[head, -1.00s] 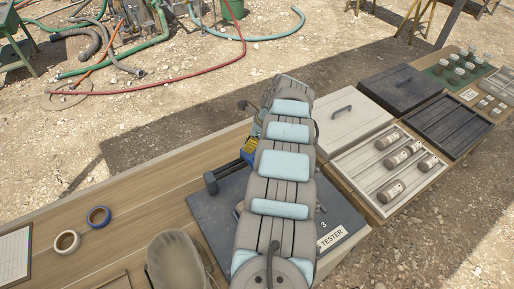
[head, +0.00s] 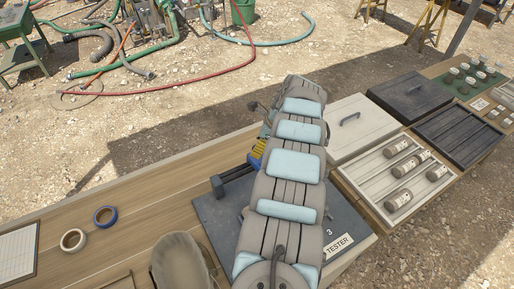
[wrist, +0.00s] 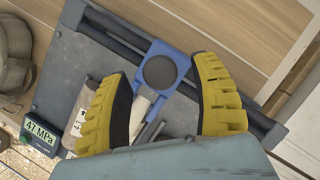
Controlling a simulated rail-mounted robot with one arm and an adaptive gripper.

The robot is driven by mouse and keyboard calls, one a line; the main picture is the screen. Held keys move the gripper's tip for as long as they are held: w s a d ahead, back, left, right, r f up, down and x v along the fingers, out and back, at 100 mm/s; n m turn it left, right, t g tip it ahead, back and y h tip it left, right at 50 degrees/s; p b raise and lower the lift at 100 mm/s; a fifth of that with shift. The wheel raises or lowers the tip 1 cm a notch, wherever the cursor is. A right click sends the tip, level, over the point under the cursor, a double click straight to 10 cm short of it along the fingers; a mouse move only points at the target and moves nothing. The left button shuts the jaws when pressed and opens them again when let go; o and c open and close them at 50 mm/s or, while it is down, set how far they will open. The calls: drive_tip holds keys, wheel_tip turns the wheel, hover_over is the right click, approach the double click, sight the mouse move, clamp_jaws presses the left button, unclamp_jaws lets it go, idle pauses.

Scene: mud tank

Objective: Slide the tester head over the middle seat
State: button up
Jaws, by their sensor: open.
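The blue tester head (wrist: 168,66) with a round dark disc is on the dark rail (wrist: 220,93) of the tester in the wrist view. My gripper (wrist: 161,72) is open, with one yellow finger on either side of the head. Whether the fingers touch it is unclear. In the head view my arm covers most of the tester (head: 212,212), and only a bit of a yellow finger (head: 258,153) shows. A seat number 3 is readable on the plate; the middle seat is hidden. A brown labelled cylinder (wrist: 88,93) is partly behind the left finger.
A display (wrist: 40,135) reads 47 MPa. A tray (head: 365,190) of several labelled cylinders stands right of the tester, near closed boxes. Tape rolls (head: 73,240) and a cap-like thing (head: 180,262) lie to the left. Bench wood left of the tester is mostly clear.

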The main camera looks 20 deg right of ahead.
drive_tip(key=v, duration=1)
drive_tip(key=shift+s, duration=0.15)
